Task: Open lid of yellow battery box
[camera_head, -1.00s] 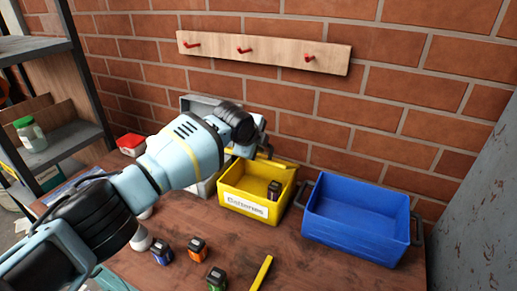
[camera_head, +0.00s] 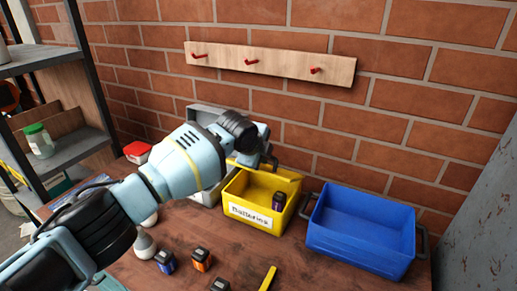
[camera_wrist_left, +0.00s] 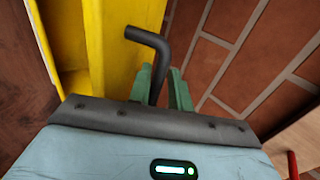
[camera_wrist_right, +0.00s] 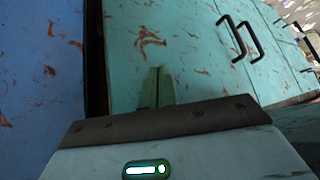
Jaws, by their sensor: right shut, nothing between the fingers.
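The yellow battery box (camera_head: 249,229), with a white "Batteries" label (camera_head: 248,215), stands on the table. Its top is uncovered and a dark battery (camera_head: 278,202) shows inside, at the right. A yellow edge (camera_head: 240,166) shows at the back of the box, beside my left gripper (camera_head: 268,163); my arm hides part of it. In the left wrist view, the left gripper (camera_wrist_left: 161,88) has its green fingers on both sides of a bent black handle (camera_wrist_left: 152,40), next to a yellow panel (camera_wrist_left: 122,60). My right gripper (camera_wrist_right: 156,88) is shut and empty, facing a teal cabinet door.
A blue crate (camera_head: 360,242) stands right of the yellow box. A grey box (camera_head: 203,110) is partly hidden behind my left arm. Several batteries, including a blue one (camera_head: 165,261) and an orange one (camera_head: 201,260), and a yellow bar (camera_head: 268,279) lie in front. A brick wall closes the back.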

